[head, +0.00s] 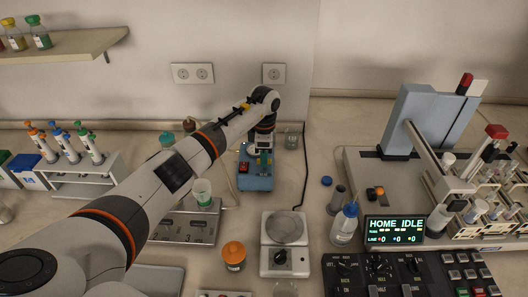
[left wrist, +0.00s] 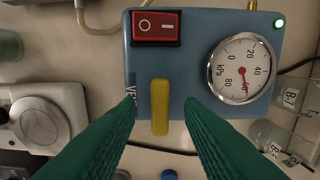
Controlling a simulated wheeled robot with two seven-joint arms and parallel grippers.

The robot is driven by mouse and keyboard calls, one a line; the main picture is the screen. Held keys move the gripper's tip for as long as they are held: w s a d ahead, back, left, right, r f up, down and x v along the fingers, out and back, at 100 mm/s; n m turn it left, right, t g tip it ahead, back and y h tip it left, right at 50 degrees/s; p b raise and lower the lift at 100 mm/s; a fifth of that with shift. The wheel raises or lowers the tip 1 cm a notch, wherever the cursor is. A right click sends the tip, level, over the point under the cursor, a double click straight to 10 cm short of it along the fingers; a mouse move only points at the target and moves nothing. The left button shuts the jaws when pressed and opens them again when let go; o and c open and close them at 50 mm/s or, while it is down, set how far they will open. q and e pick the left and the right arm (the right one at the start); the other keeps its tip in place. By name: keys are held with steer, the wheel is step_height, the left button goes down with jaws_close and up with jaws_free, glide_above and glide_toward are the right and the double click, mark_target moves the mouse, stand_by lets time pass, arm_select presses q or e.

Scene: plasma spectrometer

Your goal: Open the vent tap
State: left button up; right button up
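The vent tap is a yellow lever (left wrist: 160,106) on the face of a blue box (left wrist: 195,60). My left gripper (left wrist: 160,104) is open, with one green finger on each side of the lever and visible gaps between. In the head view the left gripper (head: 264,158) points down over the blue box (head: 255,182) and hides the tap. My right gripper is not in view.
The box carries a red rocker switch (left wrist: 156,27), a round kPa gauge (left wrist: 240,68) and a lit green lamp (left wrist: 279,23). A balance-like device (head: 285,245) stands in front. Labelled glassware (left wrist: 270,135) is close by on the box's right.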

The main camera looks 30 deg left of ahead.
arm_select(q)
steer(key=shift+f, duration=0.25)
jaws_close()
